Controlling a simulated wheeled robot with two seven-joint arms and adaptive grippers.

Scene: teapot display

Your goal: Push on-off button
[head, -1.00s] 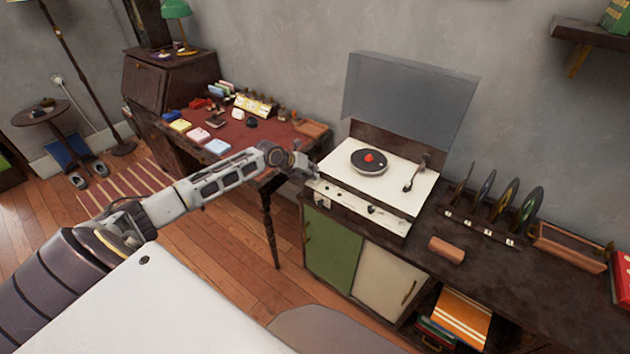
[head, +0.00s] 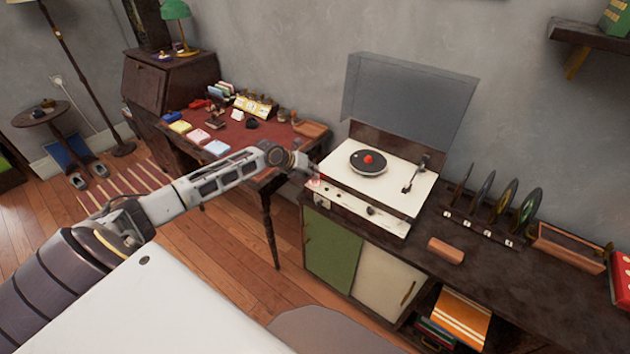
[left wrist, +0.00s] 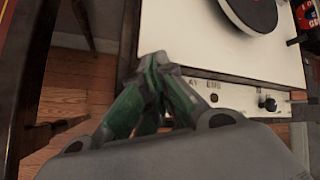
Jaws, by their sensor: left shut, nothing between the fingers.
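The record player (head: 385,172) stands on the dark cabinet with its grey lid raised. Its white front panel (head: 345,201) carries small knobs and a larger dark knob (head: 371,210), which also shows in the left wrist view (left wrist: 268,103). My left gripper (head: 312,174) is at the left end of this panel, shut and empty. In the left wrist view its green-sided fingers (left wrist: 160,60) meet at the panel's left corner. The on-off button itself cannot be made out; the gripper covers that corner. My right gripper is out of view.
A desk (head: 245,140) with small items stands left of the cabinet, close to my left arm. A record rack (head: 480,228) and a brown block (head: 445,250) are to the player's right. A wooden shelf (head: 590,42) juts from the wall.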

